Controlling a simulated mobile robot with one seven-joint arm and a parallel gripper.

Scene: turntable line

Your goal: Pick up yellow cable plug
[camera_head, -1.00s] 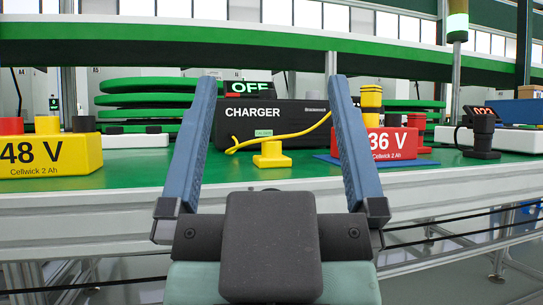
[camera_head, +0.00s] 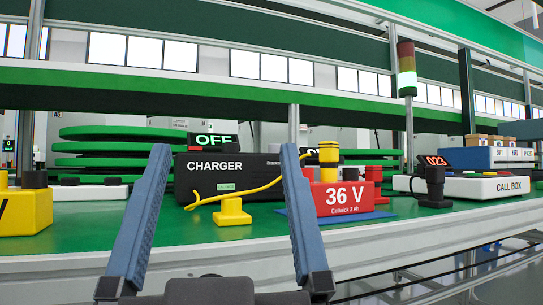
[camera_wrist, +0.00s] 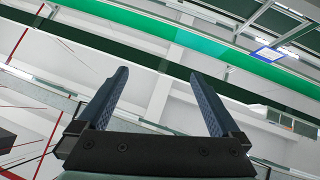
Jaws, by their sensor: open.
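The yellow cable plug (camera_head: 232,211) stands on the green table top in front of the black charger (camera_head: 222,178), whose display reads OFF. A yellow cable (camera_head: 262,190) runs from the plug's area along the charger's front to its right side. My gripper (camera_head: 224,152) is open and empty. In the head view its two blue fingers stand on either side of the plug, nearer to the camera, and the plug shows between them. In the wrist view my gripper (camera_wrist: 166,78) points at the upper structure and wall, and no plug shows there.
A red 36 V battery (camera_head: 345,199) with a yellow plug-like top stands on a blue mat right of the charger. A yellow battery (camera_head: 25,212) is at the left edge. A dark stand with a red display (camera_head: 435,185) and a white call box (camera_head: 490,187) are at right. A green shelf (camera_head: 190,82) spans above.

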